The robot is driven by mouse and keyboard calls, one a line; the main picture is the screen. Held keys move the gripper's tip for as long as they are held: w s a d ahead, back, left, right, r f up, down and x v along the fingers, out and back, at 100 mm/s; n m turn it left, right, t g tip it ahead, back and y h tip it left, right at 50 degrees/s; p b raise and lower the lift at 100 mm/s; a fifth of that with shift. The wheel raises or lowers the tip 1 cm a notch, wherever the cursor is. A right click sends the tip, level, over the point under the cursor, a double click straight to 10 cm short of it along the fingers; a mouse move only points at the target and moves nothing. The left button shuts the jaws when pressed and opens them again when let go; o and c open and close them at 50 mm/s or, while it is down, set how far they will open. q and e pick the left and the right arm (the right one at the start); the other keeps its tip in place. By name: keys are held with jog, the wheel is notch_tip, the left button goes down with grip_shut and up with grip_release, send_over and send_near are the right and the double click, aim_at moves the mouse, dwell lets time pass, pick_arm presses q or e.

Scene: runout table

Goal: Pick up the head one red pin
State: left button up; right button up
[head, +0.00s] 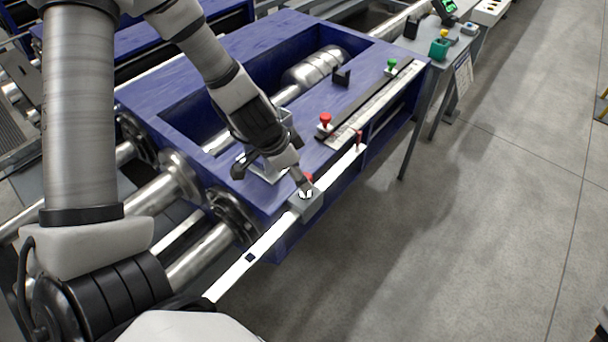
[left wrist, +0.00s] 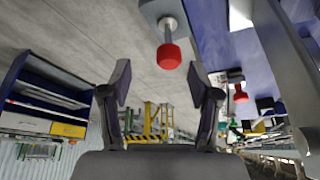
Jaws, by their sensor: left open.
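A red pin (left wrist: 170,55) with a grey stem stands out from a grey block in the left wrist view. It appears between and just beyond the two fingers of my left gripper (left wrist: 160,80), with gaps on both sides. In the head view the grey block (head: 310,207) sits on the white rail at the front edge of the blue table. My left gripper (head: 303,184) is open there, its fingertips over the block. Only a bit of red shows beside them, and the pin is mostly hidden. My right gripper is in neither view.
A red knob (head: 325,119) and a green knob (head: 391,65) stand on the blue table (head: 285,28). A smaller red pin (head: 359,138) is farther along the white rail (head: 268,240). Metal rollers lie left of the table.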

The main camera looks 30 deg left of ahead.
pick_arm(q)
jog(key=b+x, duration=0.1)
jog(key=x, duration=0.1)
jog(key=b+x, duration=0.2)
jog(key=w+a+b+x, duration=0.1)
jog(key=x, duration=0.1)
jog(key=shift+d+b, duration=0.15)
jog(key=shift+b, duration=0.15)
jog(key=shift+s+r, duration=0.2)
jog(key=shift+r, duration=0.2)
jog(key=shift+f, duration=0.1)
grip_shut()
jog(key=shift+p, duration=0.3)
